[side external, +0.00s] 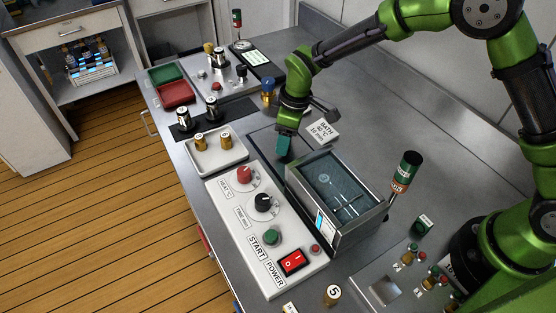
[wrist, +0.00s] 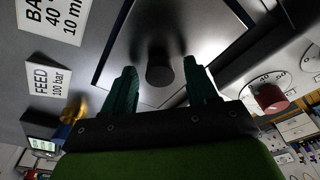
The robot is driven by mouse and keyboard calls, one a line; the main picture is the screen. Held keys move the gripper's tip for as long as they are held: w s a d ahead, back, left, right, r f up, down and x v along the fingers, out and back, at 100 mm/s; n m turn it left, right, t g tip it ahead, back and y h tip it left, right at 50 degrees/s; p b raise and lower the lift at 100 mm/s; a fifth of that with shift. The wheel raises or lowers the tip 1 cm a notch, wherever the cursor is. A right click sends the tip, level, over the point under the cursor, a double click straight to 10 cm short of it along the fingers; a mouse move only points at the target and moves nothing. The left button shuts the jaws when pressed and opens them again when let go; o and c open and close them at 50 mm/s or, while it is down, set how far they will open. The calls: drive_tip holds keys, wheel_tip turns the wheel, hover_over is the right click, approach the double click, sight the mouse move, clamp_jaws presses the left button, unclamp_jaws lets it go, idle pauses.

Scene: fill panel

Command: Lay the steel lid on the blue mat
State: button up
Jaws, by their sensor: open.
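The steel lid (wrist: 195,30) is a flat grey plate with a dark round knob (wrist: 160,72). It lies flat, and a thin dark-blue border, apparently the blue mat (wrist: 112,42), shows along its edges in the wrist view. The rest of the mat is hidden under the lid. In the side view the lid (side external: 262,143) is partly behind my gripper (side external: 283,150). My gripper is open, with one green finger on each side of the knob in the wrist view (wrist: 160,66). I cannot tell whether either finger touches it.
An uncovered bath (side external: 340,195) with liquid stands just right of my gripper. A control panel (side external: 262,235) with knobs and a red switch lies in front. A white tray (side external: 215,155) with brass-coloured pieces is left. A BATH card (side external: 322,131) stands behind, near a bottle (side external: 268,88).

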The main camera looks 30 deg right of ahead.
sight(292, 149)
drive_tip(key=shift+r, duration=0.1)
wheel_tip(292, 149, up, 12)
drive_tip(key=s+d, duration=0.1)
drive_tip(key=s+d+r+m+t, duration=0.3)
drive_tip(key=s+d+r+m, duration=0.3)
drive_tip(key=s+d+r, duration=0.35)
drive_tip(key=s+d+r+m+t, duration=0.1)
drive_tip(key=s+d+m+t, duration=0.2)
drive_tip(key=s, duration=0.9)
drive_tip(key=d+m, duration=0.2)
drive_tip(key=m, duration=0.2)
drive_tip(key=shift+s+y, duration=0.4)
